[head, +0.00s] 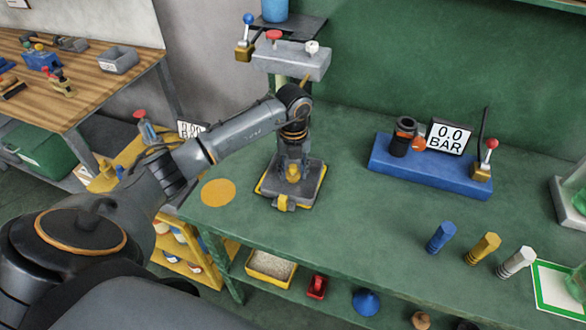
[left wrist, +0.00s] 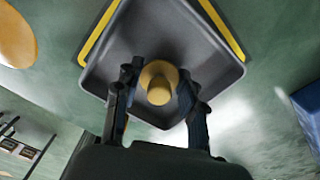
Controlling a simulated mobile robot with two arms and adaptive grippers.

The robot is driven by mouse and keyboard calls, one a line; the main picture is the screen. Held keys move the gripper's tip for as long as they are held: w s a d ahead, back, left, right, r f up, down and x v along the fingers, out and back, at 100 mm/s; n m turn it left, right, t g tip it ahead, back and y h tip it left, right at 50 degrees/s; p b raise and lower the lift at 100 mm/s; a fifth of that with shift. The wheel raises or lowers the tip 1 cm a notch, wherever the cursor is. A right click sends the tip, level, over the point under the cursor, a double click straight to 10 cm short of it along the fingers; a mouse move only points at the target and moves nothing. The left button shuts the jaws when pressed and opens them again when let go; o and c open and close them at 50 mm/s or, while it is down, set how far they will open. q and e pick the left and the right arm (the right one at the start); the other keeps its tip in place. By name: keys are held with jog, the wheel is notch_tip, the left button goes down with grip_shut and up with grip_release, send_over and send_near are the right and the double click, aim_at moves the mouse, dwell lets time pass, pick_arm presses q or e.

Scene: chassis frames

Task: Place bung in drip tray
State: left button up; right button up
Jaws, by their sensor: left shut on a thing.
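The bung (head: 292,173) is a small tan-yellow plug. My left gripper (head: 293,168) is shut on it, pointing down over the drip tray. In the left wrist view the bung (left wrist: 158,83) sits between the two fingers (left wrist: 160,100). The drip tray (head: 313,180) is a dark grey square with yellow edging, on the green bench. It also fills the middle of the left wrist view (left wrist: 222,72), behind the bung. I cannot tell whether the bung touches the tray floor. My right gripper is not in view.
A grey block with knobs (head: 300,62) stands behind the tray, close to my left arm. A yellow disc (head: 218,192) lies left of the tray. A blue base with a gauge (head: 425,172) stands to the right. Blue (head: 440,237), yellow and white plugs lie at the front right.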

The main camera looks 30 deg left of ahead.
aim_at(293, 166)
pick_arm(q)
jog(key=shift+f, duration=0.15)
jog(key=o, duration=1.1)
jog(key=shift+o, duration=0.2)
notch_tip(293, 166, up, 12)
jog(key=b, duration=0.2)
jog(key=shift+r+b, duration=0.2)
jog(key=shift+b, duration=0.1)
